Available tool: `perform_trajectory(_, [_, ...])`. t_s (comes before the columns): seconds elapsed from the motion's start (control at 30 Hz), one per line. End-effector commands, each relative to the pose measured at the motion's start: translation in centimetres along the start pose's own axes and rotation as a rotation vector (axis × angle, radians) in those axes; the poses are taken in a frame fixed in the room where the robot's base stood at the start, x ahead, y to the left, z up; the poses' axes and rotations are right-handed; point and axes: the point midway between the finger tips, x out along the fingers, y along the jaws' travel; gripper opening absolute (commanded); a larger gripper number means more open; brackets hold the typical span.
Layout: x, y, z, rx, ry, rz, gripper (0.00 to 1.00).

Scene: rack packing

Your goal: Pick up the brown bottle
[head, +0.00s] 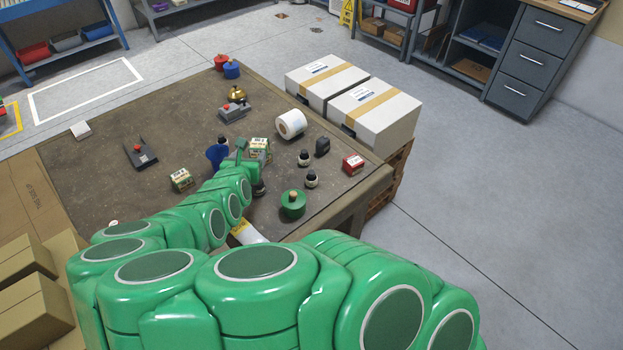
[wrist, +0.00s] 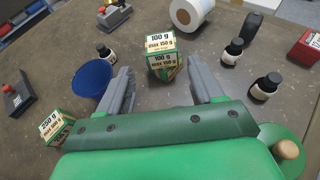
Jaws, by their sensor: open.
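Three small dark bottles with white labels show in the wrist view: one at the left (wrist: 104,52), one right of centre (wrist: 233,51) and one nearer at the right (wrist: 265,87). They look nearly black, and I cannot tell which is the brown one. In the head view, two dark bottles (head: 304,159) (head: 311,180) stand upright on the table's right part. My gripper (wrist: 160,72) is open above the table, its fingers spread and empty. A green and cream 100 g box (wrist: 162,50) appears between and beyond the fingertips. My arm hides part of the table in the head view.
A blue funnel-like item (wrist: 91,78) is beside the left finger. A 250 g box (wrist: 55,126), a white roll (head: 291,124), a green weight-like item (head: 293,206) and a red box (head: 353,165) stand around. Bare table (head: 100,180) lies at the left.

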Motion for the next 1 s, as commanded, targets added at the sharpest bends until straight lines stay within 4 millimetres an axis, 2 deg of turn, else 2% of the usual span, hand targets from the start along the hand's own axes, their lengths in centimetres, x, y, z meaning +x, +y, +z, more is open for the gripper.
perform_trajectory(0.13, [-0.7,0.0,1.7,0.003,-0.001,0.000,0.66])
perform_trajectory(0.43, [-1.5,-0.1,4.0,0.016,-0.001,-0.002,0.66])
perform_trajectory(0.77, [-0.2,-1.8,5.3,0.360,0.007,-0.067,0.66])
perform_trajectory(1.0, [1.1,-4.8,6.9,0.743,-0.002,-0.175,0.66])
